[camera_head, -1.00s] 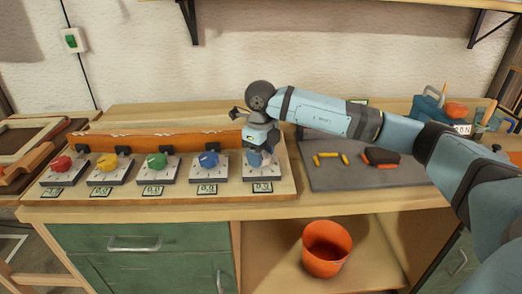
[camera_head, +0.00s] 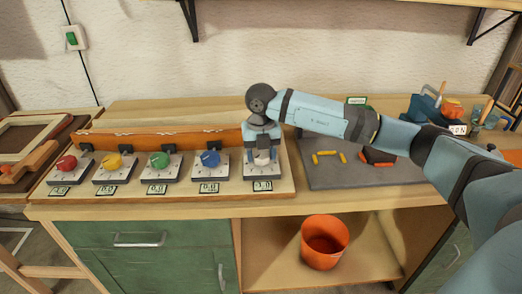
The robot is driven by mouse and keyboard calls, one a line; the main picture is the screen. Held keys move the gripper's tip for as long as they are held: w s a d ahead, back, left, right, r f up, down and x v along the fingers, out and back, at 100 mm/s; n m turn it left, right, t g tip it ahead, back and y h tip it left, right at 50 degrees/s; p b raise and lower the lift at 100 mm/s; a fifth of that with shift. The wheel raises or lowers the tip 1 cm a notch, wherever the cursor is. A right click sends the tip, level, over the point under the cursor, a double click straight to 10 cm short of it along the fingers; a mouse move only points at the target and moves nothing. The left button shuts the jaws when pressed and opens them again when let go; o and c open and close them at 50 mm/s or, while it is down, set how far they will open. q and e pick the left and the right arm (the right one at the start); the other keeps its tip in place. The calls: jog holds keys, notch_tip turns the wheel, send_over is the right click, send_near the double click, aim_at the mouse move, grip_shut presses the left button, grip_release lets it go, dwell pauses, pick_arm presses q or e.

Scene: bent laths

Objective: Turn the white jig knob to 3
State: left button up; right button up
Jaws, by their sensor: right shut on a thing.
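The white jig knob (camera_head: 262,160) is at the right end of a row of coloured knobs on the wooden jig board (camera_head: 222,189). My right gripper (camera_head: 262,153) points down and is shut on the white knob, hiding part of it. The small display (camera_head: 263,186) in front of this knob seems to read 3.0, though the digits are tiny. An orange-brown bent lath (camera_head: 160,142) runs behind the knobs, held in black clamps. My left gripper is out of view.
Red (camera_head: 66,163), yellow (camera_head: 112,161), green (camera_head: 159,160) and blue (camera_head: 210,158) knobs stand to the left. A grey mat (camera_head: 325,176) with small coloured pieces lies right of the board. An orange bucket (camera_head: 325,240) stands on the shelf below.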

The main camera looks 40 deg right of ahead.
aim_at(261, 154)
jog(key=shift+m, duration=0.6)
jog(key=o, duration=0.9)
notch_tip(261, 154, up, 14)
jog(key=shift+f+p, duration=0.1)
jog(key=shift+p, duration=0.55)
